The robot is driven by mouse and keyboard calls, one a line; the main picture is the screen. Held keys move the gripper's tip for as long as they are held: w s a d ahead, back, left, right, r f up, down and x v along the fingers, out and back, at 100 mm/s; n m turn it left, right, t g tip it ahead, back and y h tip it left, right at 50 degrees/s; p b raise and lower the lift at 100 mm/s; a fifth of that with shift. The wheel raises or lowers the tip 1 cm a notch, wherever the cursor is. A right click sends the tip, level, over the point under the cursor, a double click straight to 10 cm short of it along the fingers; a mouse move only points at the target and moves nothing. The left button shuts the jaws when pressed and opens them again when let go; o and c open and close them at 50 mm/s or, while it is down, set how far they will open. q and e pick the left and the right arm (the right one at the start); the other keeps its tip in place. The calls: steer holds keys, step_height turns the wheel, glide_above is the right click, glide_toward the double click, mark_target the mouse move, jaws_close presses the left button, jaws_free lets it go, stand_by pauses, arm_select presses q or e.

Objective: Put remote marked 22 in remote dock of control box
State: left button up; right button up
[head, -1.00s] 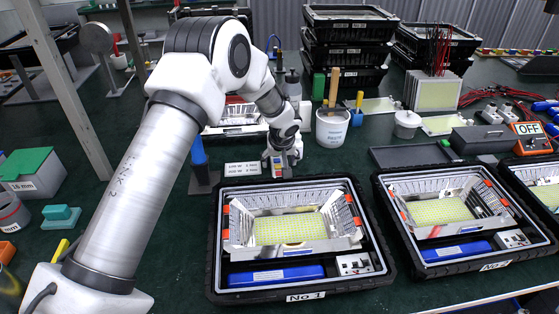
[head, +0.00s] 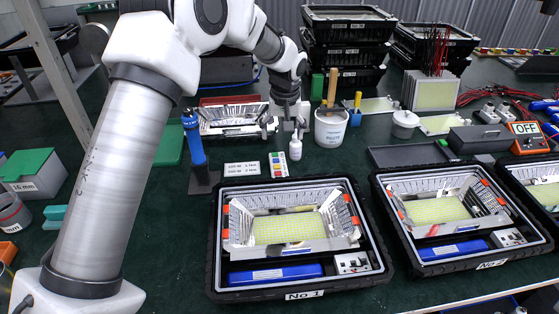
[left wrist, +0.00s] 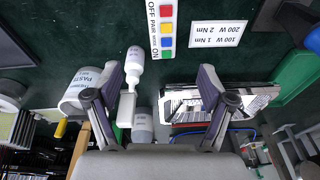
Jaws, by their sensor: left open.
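A small white remote (head: 278,164) with coloured buttons lies on the dark green table, behind the No 1 case. It also shows in the left wrist view (left wrist: 161,28), with red, yellow, blue and green buttons. Its number is not readable. My left gripper (head: 285,128) is open and empty, above and behind the remote. Its two fingers show spread apart in the left wrist view (left wrist: 160,78). An orange box with an OFF plate (head: 528,128) stands at the far right; I cannot tell whether it is the control box. No dock is clearly visible. My right gripper is out of view.
A small white bottle (head: 295,149) stands close to the remote and below my left gripper. A white paste tub (head: 331,128) is to its right. A blue tool in a stand (head: 195,150) is at left. The No 1 case (head: 216,240) fills the front.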

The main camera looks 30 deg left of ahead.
arm_select(q)
steer(key=n+g+h+p, duration=0.1)
steer(key=p, duration=0.1)
glide_toward(279, 167)
steer(key=shift+g, duration=0.3)
steer(key=f, duration=0.9)
steer(key=shift+w+a+f+p, duration=0.2)
steer(key=shift+w+f+p, duration=0.15)
steer(key=shift+f, duration=0.05)
steer(key=shift+r, duration=0.1)
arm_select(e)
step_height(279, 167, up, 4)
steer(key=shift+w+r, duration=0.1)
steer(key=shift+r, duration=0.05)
arm_select(q)
steer(key=c, duration=0.3)
steer(key=shift+s, duration=0.1)
steer(key=c, duration=1.1)
